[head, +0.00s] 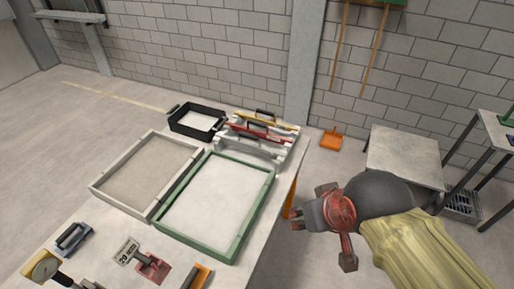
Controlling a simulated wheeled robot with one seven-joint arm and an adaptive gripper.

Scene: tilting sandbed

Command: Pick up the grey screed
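A stepped rack (280,150) stands at the back right of the table and holds several long bars with dark handles. A red bar (258,133) and a yellow bar (268,122) lie across it. A pale grey bar (250,146) lies at its front; I cannot tell whether it is the grey screed or part of the rack. My gripper (318,218) is over the floor, right of the table edge, in front of and right of the rack. It appears apart from everything, with nothing visibly held. Its finger opening is unclear from this angle.
A green frame (225,153) and a pale sand-filled frame (113,168) lie on the table, with a black tray (172,122) behind. A grey-handled tool (70,238), a number plate (126,251) and a gauge (44,270) lie in front. A grey bench (404,150) stands right.

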